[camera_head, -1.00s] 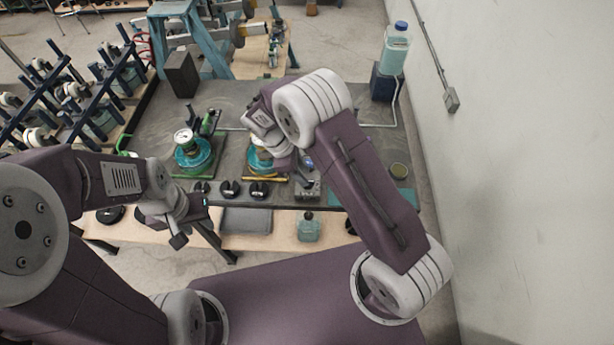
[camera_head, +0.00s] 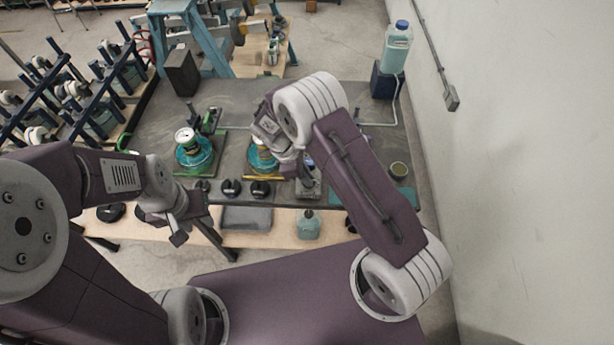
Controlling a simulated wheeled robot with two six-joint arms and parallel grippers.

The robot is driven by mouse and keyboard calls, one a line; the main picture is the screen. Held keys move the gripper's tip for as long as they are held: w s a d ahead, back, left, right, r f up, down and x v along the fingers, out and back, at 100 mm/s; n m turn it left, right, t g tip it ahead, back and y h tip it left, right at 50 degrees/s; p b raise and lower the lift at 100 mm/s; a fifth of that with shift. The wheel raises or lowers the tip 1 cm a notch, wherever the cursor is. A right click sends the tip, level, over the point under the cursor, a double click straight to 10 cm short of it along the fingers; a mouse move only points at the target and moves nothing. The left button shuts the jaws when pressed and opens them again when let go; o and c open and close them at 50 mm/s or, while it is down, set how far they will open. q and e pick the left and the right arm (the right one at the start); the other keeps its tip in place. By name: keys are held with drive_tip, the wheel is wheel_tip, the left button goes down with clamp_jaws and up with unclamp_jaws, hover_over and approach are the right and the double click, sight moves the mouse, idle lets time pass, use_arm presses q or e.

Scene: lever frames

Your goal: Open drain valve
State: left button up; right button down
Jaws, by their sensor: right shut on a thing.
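My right gripper (camera_head: 296,166) reaches down over the bench, beside the right teal round unit (camera_head: 262,158) and a small grey block (camera_head: 308,184). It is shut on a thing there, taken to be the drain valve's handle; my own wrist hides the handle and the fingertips. How far the valve is turned cannot be seen. My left gripper (camera_head: 188,222) is open and empty, in front of the bench's left front edge and away from the valve.
A second teal round unit (camera_head: 194,150) stands on the dark bench (camera_head: 240,104). Black knobs (camera_head: 231,188) line its front. A blue-capped bottle (camera_head: 397,48) stands at the back right, near the wall (camera_head: 520,170). A grey tray (camera_head: 246,217) and a teal bottle (camera_head: 308,226) are on the lower shelf.

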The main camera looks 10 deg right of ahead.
drive_tip(key=m+g, duration=0.1)
drive_tip(key=m, duration=0.2)
drive_tip(key=shift+w+f+y, duration=0.1)
drive_tip(key=shift+y, duration=0.3)
drive_tip(key=m+g+y+b, duration=0.1)
drive_tip(key=m, duration=0.4)
drive_tip(key=shift+w, duration=0.1)
drive_tip(key=m+y, duration=0.1)
drive_tip(key=m, duration=0.2)
drive_tip(key=shift+d+g, duration=0.15)
drive_tip(key=shift+g, duration=0.25)
drive_tip(key=shift+m+y, duration=0.8)
drive_tip(key=shift+m, duration=1)
drive_tip(key=shift+w, duration=0.1)
drive_tip(key=c, duration=1.5)
unclamp_jaws()
